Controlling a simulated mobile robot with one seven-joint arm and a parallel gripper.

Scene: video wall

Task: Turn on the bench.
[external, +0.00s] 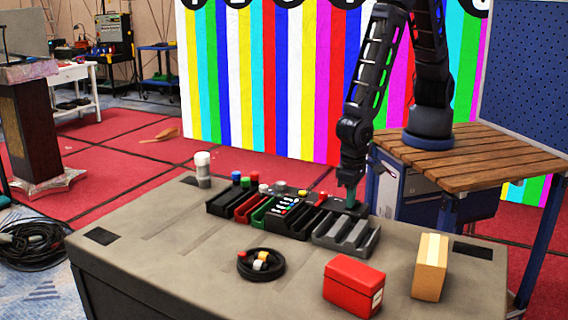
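The grey bench (180,240) stands in the foreground. A row of narrow bins and modules lies along its far middle: black, red, green, a black panel with small coloured parts (283,205), and a grey slotted tray (347,235). Several coloured round knobs or caps, blue, red, white and yellow, show along the row's back edge. My gripper (350,197) points down over the right part of the row, just behind the grey tray. Its fingertips are small and dark, and I cannot tell whether they are open or touch anything. No clearly marked power switch can be made out.
A red box (352,287) and a tan box (430,267) stand at the bench's front right. A round black dish (243,267) holds small coloured pieces. A white-topped cylinder (203,169) stands at the far left. The bench's left surface is mostly clear.

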